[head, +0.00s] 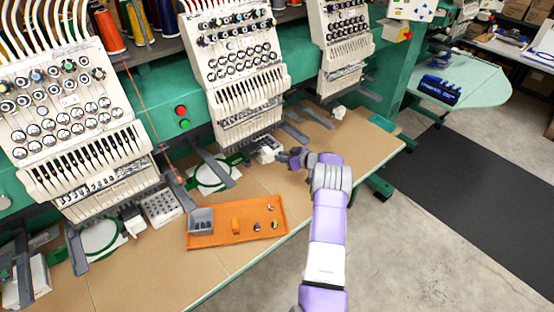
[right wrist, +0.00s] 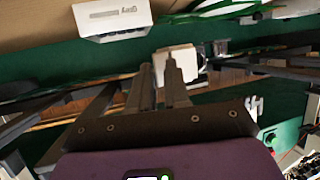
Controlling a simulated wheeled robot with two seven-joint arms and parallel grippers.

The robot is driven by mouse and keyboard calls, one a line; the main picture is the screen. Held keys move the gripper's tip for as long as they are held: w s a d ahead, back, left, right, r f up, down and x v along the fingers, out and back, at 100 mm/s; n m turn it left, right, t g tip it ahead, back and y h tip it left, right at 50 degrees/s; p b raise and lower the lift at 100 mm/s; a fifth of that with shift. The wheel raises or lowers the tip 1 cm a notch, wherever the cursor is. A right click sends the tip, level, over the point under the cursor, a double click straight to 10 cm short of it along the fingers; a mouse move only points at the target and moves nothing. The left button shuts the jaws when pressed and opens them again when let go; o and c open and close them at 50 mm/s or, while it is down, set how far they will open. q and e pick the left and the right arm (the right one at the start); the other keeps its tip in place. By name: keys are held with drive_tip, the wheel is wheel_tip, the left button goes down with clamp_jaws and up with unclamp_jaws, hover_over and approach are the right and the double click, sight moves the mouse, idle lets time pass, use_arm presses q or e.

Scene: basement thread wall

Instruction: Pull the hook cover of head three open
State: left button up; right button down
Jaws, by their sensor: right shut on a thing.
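Three embroidery heads show in the head view; I read no numbers on them. Under the middle head (head: 240,70), a small white hook cover (head: 268,150) sits at the table's back edge. My right gripper (head: 287,156) reaches it from the right and is shut on its near side. In the right wrist view the two fingers (right wrist: 160,72) are close together, with the white cover (right wrist: 185,66) just beyond their tips. The fingers hide part of it, so how far it stands open cannot be told. My left gripper is not in view.
An orange tray (head: 205,240) with a grey bin and small parts lies on the tan table, left of my right arm. A white hole-block (head: 162,207) and green hoops (head: 212,186) lie nearby. Grey arms (head: 295,133) jut out beside the cover.

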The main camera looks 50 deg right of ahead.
drive_tip(key=shift+w+a+r+y, duration=0.3)
drive_tip(key=shift+w+a, duration=0.15)
drive_tip(key=shift+w, duration=0.2)
drive_tip(key=c, duration=1.3)
unclamp_jaws()
drive_tip(key=shift+f, duration=0.1)
drive_tip(key=v, duration=0.8)
drive_tip(key=shift+s+d+f, duration=0.25)
drive_tip(key=shift+s+d, duration=0.15)
drive_tip(key=shift+s, duration=0.1)
